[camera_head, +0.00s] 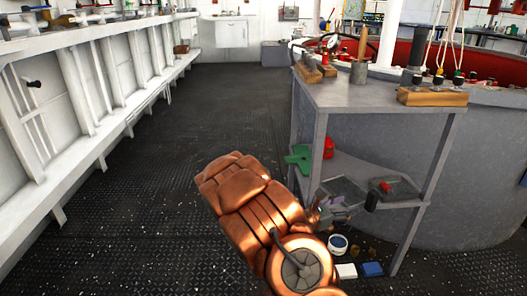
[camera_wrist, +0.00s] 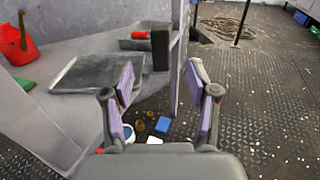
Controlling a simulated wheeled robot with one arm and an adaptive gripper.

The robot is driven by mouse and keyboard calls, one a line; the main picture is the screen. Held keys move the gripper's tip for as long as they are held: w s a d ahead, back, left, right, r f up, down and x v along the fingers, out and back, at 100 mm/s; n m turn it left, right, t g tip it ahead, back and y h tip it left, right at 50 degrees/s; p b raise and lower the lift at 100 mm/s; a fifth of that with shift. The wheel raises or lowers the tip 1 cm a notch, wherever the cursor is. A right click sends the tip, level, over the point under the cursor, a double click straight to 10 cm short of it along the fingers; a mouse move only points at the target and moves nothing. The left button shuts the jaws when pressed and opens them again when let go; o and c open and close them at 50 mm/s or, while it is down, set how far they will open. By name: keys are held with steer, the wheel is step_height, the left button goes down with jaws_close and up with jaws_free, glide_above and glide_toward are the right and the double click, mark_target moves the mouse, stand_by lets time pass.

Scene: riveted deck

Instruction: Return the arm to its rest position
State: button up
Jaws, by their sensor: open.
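My gripper (camera_head: 338,204) is at the end of my copper-coloured arm, low beside the grey workbench and near its lower shelf in the head view. In the wrist view my gripper (camera_wrist: 160,74) has its two purple-padded fingers spread apart, with nothing held between them. The arm reaches forward from the bottom middle of the head view and hides part of the bench's left side and the floor below.
The grey workbench (camera_head: 385,96) stands right, with a wooden block (camera_head: 432,96) on top. Its shelf holds trays (camera_wrist: 95,75) and a red can (camera_wrist: 14,42). A blue box (camera_head: 372,269) and a white tub (camera_head: 338,244) are below. Deck left is clear up to the white wall.

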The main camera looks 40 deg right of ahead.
steer(key=s+a+r+m+g+y+p, duration=0.2)
steer(key=s+a+r+m+p, duration=0.2)
steer(key=r+p, duration=0.3)
steer(key=s+a+r+m+g+y+p, duration=0.1)
steer(key=s+a+r+m+y+p, duration=0.2)
steer(key=r, duration=0.6)
steer(key=s+a+r+m+g+y+p, duration=0.1)
steer(key=s+a+r+m+g+p, duration=0.1)
steer(key=s+a+r+m+p, duration=0.4)
steer(key=s+a+r+m+t+y+p, duration=0.1)
steer(key=a+r+y+p, duration=0.4)
steer(key=a+r+p, duration=0.7)
steer(key=s+a+r+m+t+y+p, duration=0.1)
steer(key=a+r+t+y+p, duration=0.4)
steer(key=a+r+p, duration=0.7)
steer(key=s+a+y, duration=0.1)
steer(key=a, duration=0.5)
steer(key=shift+s+r+m+t+y, duration=0.15)
steer(key=shift+s+m+t+y, duration=0.15)
steer(key=shift+s+m, duration=0.1)
